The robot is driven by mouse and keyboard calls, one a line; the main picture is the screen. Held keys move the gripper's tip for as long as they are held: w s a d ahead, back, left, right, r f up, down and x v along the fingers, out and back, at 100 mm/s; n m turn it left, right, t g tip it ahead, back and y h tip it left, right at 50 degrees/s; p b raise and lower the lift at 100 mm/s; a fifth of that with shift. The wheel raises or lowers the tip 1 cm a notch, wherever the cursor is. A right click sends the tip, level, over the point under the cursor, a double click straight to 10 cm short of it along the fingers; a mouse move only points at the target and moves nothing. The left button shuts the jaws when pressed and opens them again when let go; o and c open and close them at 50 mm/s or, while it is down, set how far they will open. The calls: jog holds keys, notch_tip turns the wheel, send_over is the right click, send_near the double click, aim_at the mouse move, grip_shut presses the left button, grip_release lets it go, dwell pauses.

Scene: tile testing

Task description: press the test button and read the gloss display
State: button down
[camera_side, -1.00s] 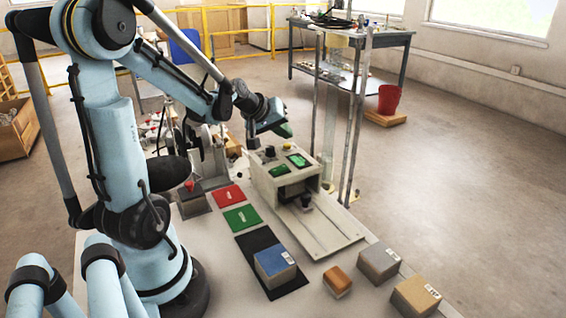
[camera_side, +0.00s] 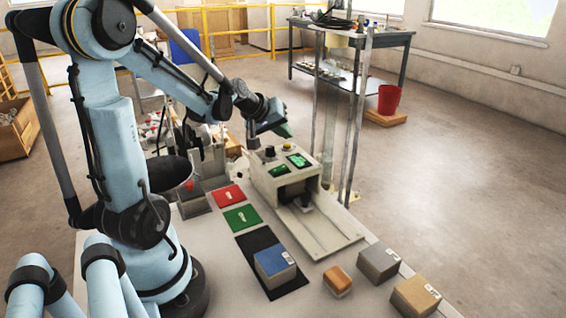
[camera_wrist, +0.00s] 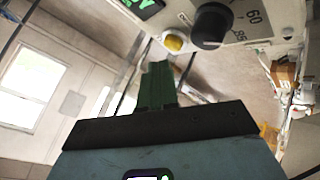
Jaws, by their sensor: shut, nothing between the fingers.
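The tester (camera_side: 262,183) is a pale box on the bench with two lit green displays, an upper one (camera_side: 298,160) and a lower one (camera_side: 279,170). Their digits are too small to read; I cannot tell which shows gloss. A yellow button (camera_side: 288,146) and a black knob (camera_side: 270,151) sit on its top. The wrist view shows the yellow button (camera_wrist: 173,43), the black knob (camera_wrist: 211,25) with dial numbers, and a cut-off display (camera_wrist: 145,5). My gripper (camera_side: 285,130) is shut and empty, above the tester's back edge, apart from the button. Its green fingers (camera_wrist: 158,85) show below the button.
A red pad (camera_side: 228,195) and a green pad (camera_side: 242,217) lie left of the tester. A blue-topped block (camera_side: 273,262) sits on a black mat (camera_side: 252,241). An orange block (camera_side: 338,281), a grey block (camera_side: 379,262) and a tan block (camera_side: 415,296) stand at the front right. Metal posts (camera_side: 355,130) rise behind the tester.

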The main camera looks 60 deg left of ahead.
aim_at(284, 146)
jog(key=shift+f, duration=0.2)
jog(key=shift+f, duration=0.25)
jog(key=shift+f, duration=0.45)
dwell(0.8)
dwell(0.4)
jog(key=shift+r, duration=0.9)
jog(key=shift+r, duration=0.15)
jog(key=shift+r, duration=2.35)
jog(key=shift+d, duration=0.1)
